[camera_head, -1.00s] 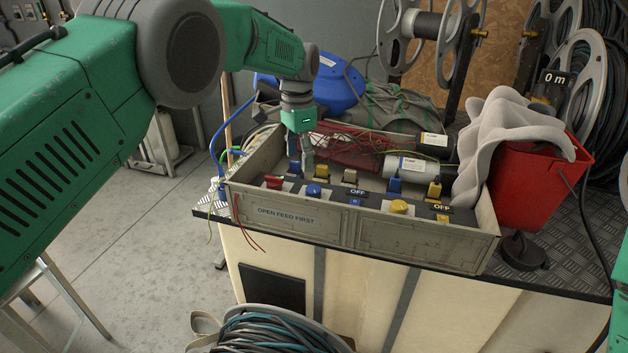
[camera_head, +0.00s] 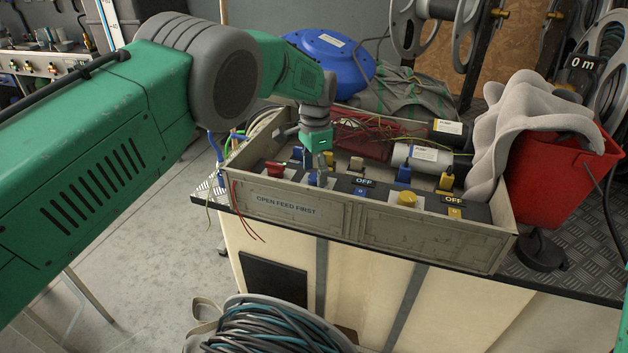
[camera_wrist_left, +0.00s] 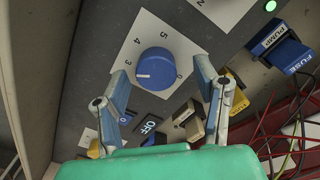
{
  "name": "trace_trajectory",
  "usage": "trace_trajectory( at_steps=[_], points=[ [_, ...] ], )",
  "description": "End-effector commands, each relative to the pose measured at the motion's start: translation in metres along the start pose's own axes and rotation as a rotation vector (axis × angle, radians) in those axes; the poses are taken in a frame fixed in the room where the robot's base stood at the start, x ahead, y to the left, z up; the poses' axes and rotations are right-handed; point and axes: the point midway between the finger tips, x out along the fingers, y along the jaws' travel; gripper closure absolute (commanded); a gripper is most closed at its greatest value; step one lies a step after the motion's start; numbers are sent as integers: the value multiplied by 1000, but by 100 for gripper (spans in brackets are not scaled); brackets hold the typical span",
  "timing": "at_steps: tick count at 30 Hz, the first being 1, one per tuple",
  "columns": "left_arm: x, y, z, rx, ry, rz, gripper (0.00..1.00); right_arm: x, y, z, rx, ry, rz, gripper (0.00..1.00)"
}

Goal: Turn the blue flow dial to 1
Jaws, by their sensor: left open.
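The blue flow dial (camera_wrist_left: 155,68) sits on a white plate with printed numbers; 3, 4 and 5 are readable. Its white mark is on the left side, near the 3; I cannot tell the exact setting. In the head view the dial (camera_head: 317,179) is at the panel's front, right of a red knob, partly covered by my gripper. My left gripper (camera_head: 318,168) is over it, pointing down. In the left wrist view its open fingers (camera_wrist_left: 163,85) stand either side of the dial's lower part; contact is unclear.
A yellow dial (camera_head: 407,199) and black OFF displays (camera_head: 364,182) are on the same panel. The tray's front wall (camera_head: 285,207) reads OPEN FEED FIRST. Blue PUMP and FUSE pieces (camera_wrist_left: 275,42) lie nearby. A red bucket (camera_head: 560,185) with a grey cloth stands right.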

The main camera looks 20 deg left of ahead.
Motion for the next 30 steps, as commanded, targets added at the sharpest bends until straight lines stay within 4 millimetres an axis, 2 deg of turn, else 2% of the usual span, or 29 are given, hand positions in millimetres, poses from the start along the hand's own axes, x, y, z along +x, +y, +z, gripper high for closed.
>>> trace_trajectory(
  at_steps=[1, 6, 15, 19, 20, 30],
  points=[
    [7, 1, -1, 2, -1, 0, 44, 2, 0, 0, 1, 0, 1, 100],
    [19, -2, 1, 2, 3, 1, 44, 3, 1, 0, 2, 0, 1, 100],
    [21, -5, 4, 0, 6, 5, 44, 3, 0, 0, 1, 0, 1, 100],
    [20, -3, 2, 1, 4, 1, 90, 3, 0, 0, 0, 0, 0, 100],
    [20, -3, 2, 1, 4, 0, 94, 3, 0, 0, 1, 0, 0, 100],
    [18, -4, -1, -20, 11, -4, 94, 2, 1, 0, 2, 0, 1, 100]
  ],
)
